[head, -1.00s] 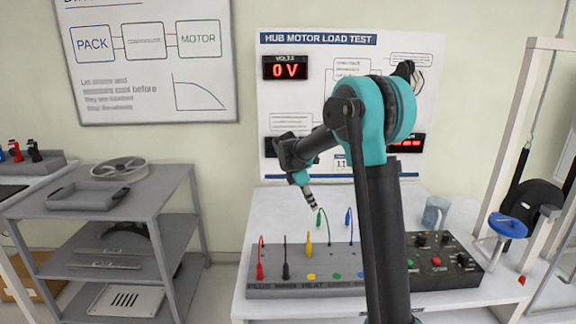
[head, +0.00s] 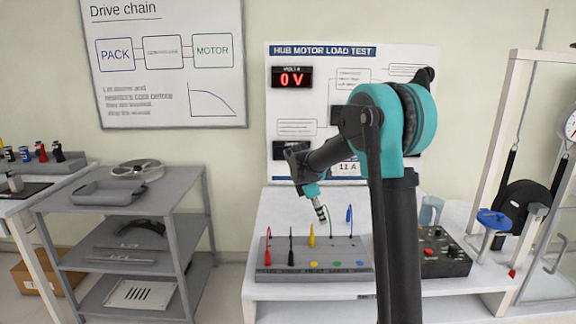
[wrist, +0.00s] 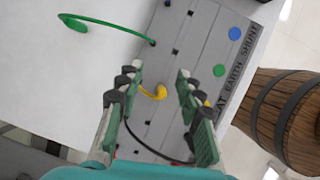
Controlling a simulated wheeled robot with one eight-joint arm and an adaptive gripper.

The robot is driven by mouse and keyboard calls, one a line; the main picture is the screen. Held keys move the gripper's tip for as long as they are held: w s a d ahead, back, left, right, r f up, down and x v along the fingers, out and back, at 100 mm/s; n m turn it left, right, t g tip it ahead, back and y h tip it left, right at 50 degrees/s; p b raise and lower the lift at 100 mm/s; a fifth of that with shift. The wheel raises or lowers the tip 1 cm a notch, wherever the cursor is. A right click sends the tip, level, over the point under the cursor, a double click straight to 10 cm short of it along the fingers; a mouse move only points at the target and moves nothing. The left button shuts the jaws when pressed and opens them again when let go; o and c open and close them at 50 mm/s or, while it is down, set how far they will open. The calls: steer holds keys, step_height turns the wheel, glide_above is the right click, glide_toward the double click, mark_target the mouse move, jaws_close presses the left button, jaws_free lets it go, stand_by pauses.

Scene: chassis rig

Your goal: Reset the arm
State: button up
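My gripper (head: 322,214) hangs from my teal and black arm, tilted down over the grey plug board (head: 315,274) on the white bench in the head view. In the wrist view my gripper (wrist: 157,76) has its two green fingers spread apart, with nothing held between them. Beyond the fingers lies the grey board (wrist: 200,45), with a yellow plug (wrist: 158,92) showing in the gap. A green lead (wrist: 100,20) curves up from the board. In the head view red (head: 268,248), black (head: 291,248), yellow (head: 311,236) and blue (head: 349,215) plugs stand along the board.
A grey shelf (head: 125,215) is at the left. A white frame (head: 505,160) rises at the right. A wooden barrel (wrist: 285,115) shows in the wrist view.

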steer(key=s+d+f+m+t+y, duration=0.1)
steer(key=s+d+f+m, duration=0.1)
steer(key=s+m, duration=0.4)
steer(key=s+d+f+m+t+y, duration=0.1)
steer(key=s+d+f+m, duration=0.2)
steer(key=s, duration=1.2)
steer(key=s+d+f+m+t+y, duration=0.1)
steer(key=s+f+m, duration=0.3)
steer(key=s+m, duration=0.6)
steer(key=shift+s+d+f+y, duration=0.2)
steer(key=shift+d+y, duration=0.3)
steer(key=shift+d, duration=0.25)
